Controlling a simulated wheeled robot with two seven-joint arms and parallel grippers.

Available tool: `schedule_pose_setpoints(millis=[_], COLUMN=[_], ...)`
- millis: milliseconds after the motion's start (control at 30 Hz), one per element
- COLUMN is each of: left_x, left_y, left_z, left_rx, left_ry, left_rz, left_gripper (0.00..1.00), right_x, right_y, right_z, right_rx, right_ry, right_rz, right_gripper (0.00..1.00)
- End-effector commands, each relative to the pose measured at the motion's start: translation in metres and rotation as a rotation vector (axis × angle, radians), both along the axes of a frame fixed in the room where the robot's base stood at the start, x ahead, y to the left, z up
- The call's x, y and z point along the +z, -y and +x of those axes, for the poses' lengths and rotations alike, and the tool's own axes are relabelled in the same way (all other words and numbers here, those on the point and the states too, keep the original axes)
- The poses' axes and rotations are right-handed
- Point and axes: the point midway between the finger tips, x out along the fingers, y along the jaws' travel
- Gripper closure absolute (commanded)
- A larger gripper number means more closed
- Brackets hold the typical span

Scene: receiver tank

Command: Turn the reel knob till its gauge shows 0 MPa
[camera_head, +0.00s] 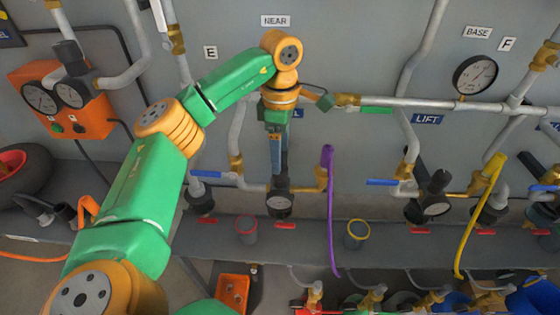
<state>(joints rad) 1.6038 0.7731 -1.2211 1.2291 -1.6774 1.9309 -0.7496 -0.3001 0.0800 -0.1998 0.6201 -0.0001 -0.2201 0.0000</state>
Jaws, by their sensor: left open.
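My left gripper (278,168) points down at the wall from the end of my green and orange arm. It is open, with its tips at or just above a dark knob (281,184); I cannot tell whether they touch it. A small round gauge (279,207) with a dark rim sits directly below the knob. Its needle and numbers are too small to read. A blue label (298,113) behind the arm is mostly hidden, with only a final L showing. My right gripper is not in view.
A purple hose (329,200) hangs just right of the gauge. A blue-handled valve (215,175) is to its left. A similar knob and gauge (436,208) stand under the LIFT label (427,119). A larger gauge (475,75) is under BASE. An orange box (85,122) holds two gauges.

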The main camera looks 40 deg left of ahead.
Motion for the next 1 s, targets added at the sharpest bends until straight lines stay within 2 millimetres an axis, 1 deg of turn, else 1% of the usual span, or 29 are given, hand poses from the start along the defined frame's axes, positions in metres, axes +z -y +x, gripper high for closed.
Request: schedule_pose_setpoints(millis=[33,100,200,300,500,567,600,667,700,800,1000], left_x=[-0.01,-0.024,-0.037,-0.043,-0.044,-0.044,-0.044,-0.044,-0.044,-0.044,-0.044], left_y=[-0.001,-0.001,0.0,0.0,0.0,0.0,0.0,0.0,0.0,0.0,0.0], left_z=[-0.001,-0.001,-0.001,0.0,0.0,0.0,0.0,0.0,0.0,0.0,0.0], left_rx=[0.001,0.001,0.002,0.002,0.003,0.003,0.003,0.003,0.003,0.003,0.016], left_ry=[-0.004,-0.004,-0.001,0.0,0.001,0.001,0.001,0.001,0.001,0.001,0.001], left_rz=[0.001,0.001,0.001,0.0,-0.001,-0.001,-0.001,-0.001,-0.001,-0.001,-0.001], left_gripper=[0.22,0.22,0.22,0.22,0.22,0.38,0.49,0.65,0.76,1.0,1.0], right_x=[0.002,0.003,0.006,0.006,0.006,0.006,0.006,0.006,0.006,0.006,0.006], right_y=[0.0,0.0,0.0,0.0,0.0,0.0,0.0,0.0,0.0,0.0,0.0], right_z=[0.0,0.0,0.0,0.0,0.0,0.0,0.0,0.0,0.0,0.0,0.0], right_rx=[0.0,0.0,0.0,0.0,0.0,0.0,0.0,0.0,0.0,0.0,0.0], right_ry=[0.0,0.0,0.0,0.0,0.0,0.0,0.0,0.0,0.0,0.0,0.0], right_rz=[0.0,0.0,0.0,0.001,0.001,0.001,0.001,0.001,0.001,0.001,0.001], right_gripper=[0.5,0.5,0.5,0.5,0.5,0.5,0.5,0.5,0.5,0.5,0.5])
